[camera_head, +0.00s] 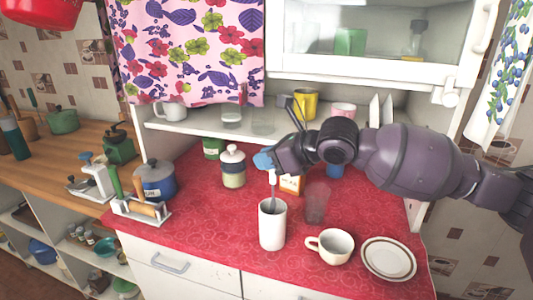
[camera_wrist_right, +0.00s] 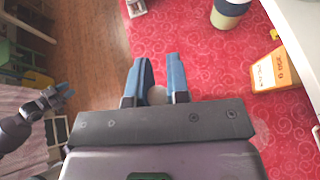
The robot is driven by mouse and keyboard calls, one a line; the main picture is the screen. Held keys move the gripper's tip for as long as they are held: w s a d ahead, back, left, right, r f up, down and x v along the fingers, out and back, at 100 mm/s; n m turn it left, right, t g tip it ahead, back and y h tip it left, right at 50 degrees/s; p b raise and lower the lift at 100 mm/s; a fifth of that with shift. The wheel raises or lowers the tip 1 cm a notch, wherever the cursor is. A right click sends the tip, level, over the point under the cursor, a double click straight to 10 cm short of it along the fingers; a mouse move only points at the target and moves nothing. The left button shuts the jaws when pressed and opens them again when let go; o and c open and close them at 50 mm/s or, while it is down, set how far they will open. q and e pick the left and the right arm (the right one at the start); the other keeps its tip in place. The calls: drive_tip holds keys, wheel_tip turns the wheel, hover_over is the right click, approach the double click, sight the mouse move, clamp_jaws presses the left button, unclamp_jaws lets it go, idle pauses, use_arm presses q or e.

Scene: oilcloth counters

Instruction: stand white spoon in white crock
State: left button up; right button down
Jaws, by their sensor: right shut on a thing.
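The white crock (camera_head: 272,230) stands upright near the front of the red counter, a tall cylinder. The white spoon (camera_head: 273,190) hangs upright from my right gripper (camera_head: 265,161), its lower end inside the crock's mouth and hidden from below the rim. My right gripper's blue fingers are closed on the spoon's upper end, above the crock. In the right wrist view, the right fingers (camera_wrist_right: 159,82) point away with a pale round thing between them. My left gripper (camera_wrist_right: 64,93) shows small at the left of that view, away from the counter, fingers apart and empty.
A cream cup (camera_head: 331,246) and a saucer (camera_head: 388,258) stand right of the crock. A clear glass (camera_head: 316,204) and a small carton (camera_head: 292,184) are behind. A lidded jar (camera_head: 233,167) stands back left.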

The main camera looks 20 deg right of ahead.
drive_tip(key=shift+f+b, duration=0.9)
drive_tip(key=shift+f, duration=1.25)
drive_tip(key=c, duration=1)
unclamp_jaws()
drive_tip(key=shift+d, duration=0.1)
drive_tip(key=shift+p+v, duration=0.3)
drive_tip(key=shift+v, duration=5.1)
drive_tip(key=shift+r, duration=0.1)
